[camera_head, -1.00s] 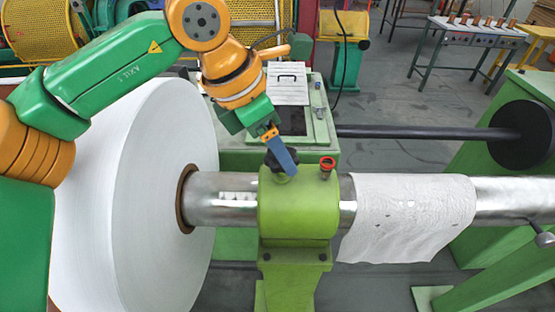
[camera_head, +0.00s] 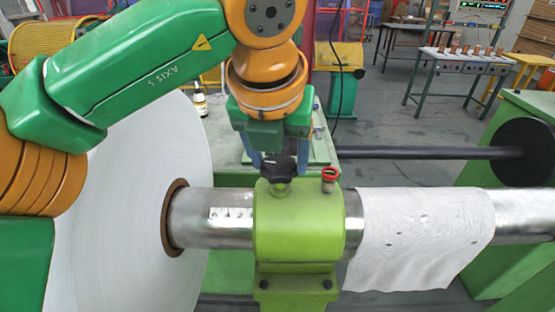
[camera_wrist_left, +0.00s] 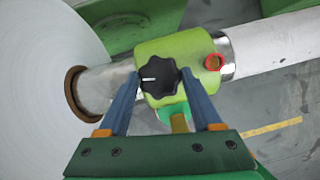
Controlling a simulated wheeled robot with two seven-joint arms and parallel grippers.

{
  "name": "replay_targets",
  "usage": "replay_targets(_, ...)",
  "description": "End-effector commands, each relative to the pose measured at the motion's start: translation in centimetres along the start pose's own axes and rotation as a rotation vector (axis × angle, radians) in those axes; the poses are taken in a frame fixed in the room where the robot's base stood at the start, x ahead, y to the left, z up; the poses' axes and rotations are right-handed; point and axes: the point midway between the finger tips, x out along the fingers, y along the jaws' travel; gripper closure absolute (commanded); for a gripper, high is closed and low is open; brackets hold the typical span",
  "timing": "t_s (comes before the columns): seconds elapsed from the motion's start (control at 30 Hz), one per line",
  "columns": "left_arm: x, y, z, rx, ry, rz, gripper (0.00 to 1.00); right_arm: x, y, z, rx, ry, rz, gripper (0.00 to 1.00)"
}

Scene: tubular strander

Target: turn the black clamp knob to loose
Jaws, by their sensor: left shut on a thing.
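The black clamp knob (camera_head: 279,174) is lobed and sits on top of the green clamp block (camera_head: 298,225), which wraps around a shiny metal shaft (camera_head: 205,216). In the left wrist view the knob (camera_wrist_left: 159,77) has a white mark pointing left. My left gripper (camera_head: 277,162) is over the block with its blue fingers on either side of the knob, shut on it. In the left wrist view its fingertips (camera_wrist_left: 162,76) flank the knob. My right gripper is not in view.
A red-rimmed fitting (camera_head: 329,178) stands on the block just right of the knob. A large white roll (camera_head: 130,210) is at left, and a white cloth (camera_head: 425,235) drapes over the shaft at right. A dark bar (camera_head: 415,153) runs behind.

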Motion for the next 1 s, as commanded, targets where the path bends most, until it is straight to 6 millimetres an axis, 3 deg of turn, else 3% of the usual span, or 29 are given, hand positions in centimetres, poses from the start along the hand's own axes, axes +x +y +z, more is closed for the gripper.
replay_targets(0.47, -0.2, -0.3, 0.2, -0.416, -0.002, 0.173, 0.90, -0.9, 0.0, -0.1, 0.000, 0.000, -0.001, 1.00)
replay_targets(1.0, -0.4, -0.5, 0.5, -0.887, 0.001, 0.370, 0.90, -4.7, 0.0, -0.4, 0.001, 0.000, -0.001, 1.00)
